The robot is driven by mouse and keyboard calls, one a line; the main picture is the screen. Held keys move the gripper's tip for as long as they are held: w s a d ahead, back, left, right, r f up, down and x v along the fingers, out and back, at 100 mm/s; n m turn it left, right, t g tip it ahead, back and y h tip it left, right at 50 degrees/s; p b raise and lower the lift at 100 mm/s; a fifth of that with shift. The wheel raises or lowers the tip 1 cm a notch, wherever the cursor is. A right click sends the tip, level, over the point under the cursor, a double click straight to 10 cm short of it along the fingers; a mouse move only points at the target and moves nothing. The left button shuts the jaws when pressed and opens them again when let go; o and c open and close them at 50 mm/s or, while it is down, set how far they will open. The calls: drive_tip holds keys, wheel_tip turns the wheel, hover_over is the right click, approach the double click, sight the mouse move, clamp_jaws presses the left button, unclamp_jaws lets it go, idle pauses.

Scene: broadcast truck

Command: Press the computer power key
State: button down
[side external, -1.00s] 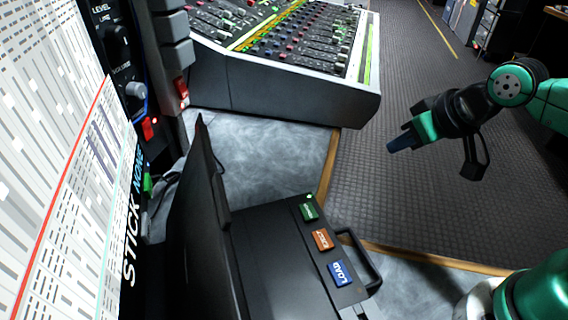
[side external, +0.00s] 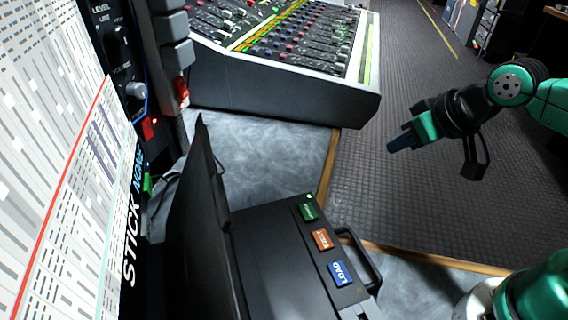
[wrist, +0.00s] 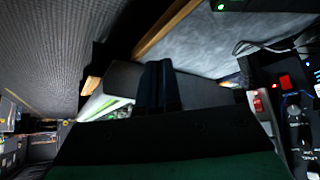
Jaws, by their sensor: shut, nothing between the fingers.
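A black case-like computer (side external: 275,262) with a raised lid (side external: 195,230) sits on the grey desk at the bottom centre of the side view. Its front strip holds a green key (side external: 308,212), an orange key (side external: 323,239) and a blue key marked LOAD (side external: 340,273). A small green light (side external: 309,196) glows beside the green key. I cannot read the green key's label. My gripper (side external: 392,146) is shut and empty, above and to the right of the computer, well apart from it. In the wrist view its closed fingers (wrist: 160,85) show at the centre.
A mixing console (side external: 280,80) stands behind the computer. A rack panel with knobs and a red switch (side external: 183,92) and a large screen (side external: 50,140) fill the left. The computer's handle (side external: 362,262) juts toward the wooden desk edge (side external: 328,170). Free space lies between gripper and keys.

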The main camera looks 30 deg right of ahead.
idle(0.5)
drive_tip(key=m+g+y, duration=0.2)
drive_tip(key=m+y, duration=0.6)
drive_tip(key=m, duration=0.8)
hover_over(313, 210)
drive_tip(key=shift+f, duration=0.1)
drive_tip(key=shift+f, duration=4.45)
drive_tip(key=shift+r, duration=0.15)
drive_tip(key=shift+r, duration=2.4)
